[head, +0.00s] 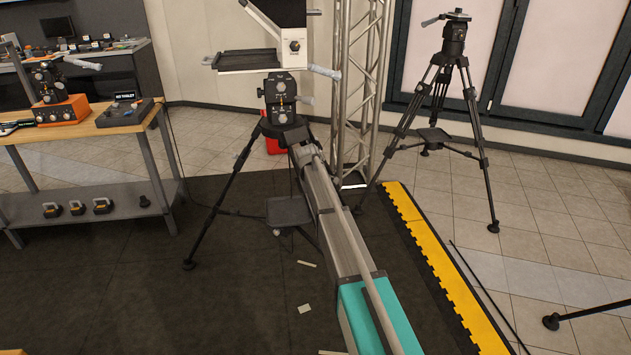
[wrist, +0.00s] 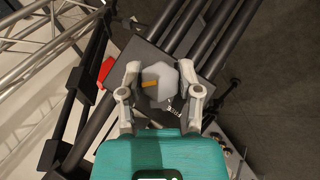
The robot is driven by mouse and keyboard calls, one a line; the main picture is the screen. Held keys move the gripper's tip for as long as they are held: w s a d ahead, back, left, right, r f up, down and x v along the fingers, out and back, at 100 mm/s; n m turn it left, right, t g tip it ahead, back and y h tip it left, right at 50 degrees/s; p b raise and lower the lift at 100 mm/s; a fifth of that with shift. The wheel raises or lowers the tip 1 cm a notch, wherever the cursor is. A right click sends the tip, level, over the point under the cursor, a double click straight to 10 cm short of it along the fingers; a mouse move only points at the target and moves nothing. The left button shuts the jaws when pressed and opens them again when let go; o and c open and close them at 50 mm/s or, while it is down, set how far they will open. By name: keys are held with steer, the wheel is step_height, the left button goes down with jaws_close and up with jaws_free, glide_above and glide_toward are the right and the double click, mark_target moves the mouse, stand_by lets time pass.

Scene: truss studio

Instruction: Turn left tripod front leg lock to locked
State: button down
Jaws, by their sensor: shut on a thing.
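The left tripod (head: 226,208) stands on the dark mat in the middle of the head view and carries a camera rig (head: 262,60). My arm covers its front leg there, and my gripper's fingers are hidden. In the wrist view my gripper (wrist: 163,88) is shut on a pale grey, many-sided lock knob (wrist: 166,74) with an orange mark. One finger is on each side of the knob. The orange mark points left in the picture. Dark leg tubes (wrist: 212,50) run behind it.
A truss column (head: 352,90) stands close to the tripod's right. A wooden-topped bench (head: 75,130) is at left. A second tripod (head: 440,90) stands at right, past the yellow mat edge (head: 425,245). Small pale pieces (head: 305,308) lie on the mat.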

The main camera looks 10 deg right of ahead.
steer(key=shift+d, duration=0.1)
steer(key=shift+c, duration=1.3)
jaws_free()
steer(key=shift+f+b, duration=0.1)
steer(key=shift+b, duration=0.2)
steer(key=shift+s+f+n+t+h+b, duration=0.1)
steer(key=shift+f+n+t+h+b, duration=0.1)
steer(key=shift+n+t+h+b, duration=0.6)
steer(key=n+t+b, duration=0.3)
steer(key=n+b, duration=0.1)
steer(key=b, duration=0.1)
steer(key=shift+n+t+h, duration=0.4)
steer(key=n+t+b, duration=0.3)
steer(key=n+b, duration=0.1)
steer(key=b, duration=0.1)
steer(key=shift+r+t, duration=0.1)
steer(key=shift+t, duration=0.3)
steer(key=shift+r+n+t+y+b, duration=0.1)
steer(key=shift+n+t+y+b, duration=0.6)
steer(key=shift+n, duration=0.4)
steer(key=shift+r+n+t+y+b, duration=0.1)
steer(key=shift+n+t+y+b, duration=0.4)
steer(key=shift+n+b, duration=0.5)
steer(key=shift+n+t, duration=0.3)
steer(key=shift+n, duration=0.2)
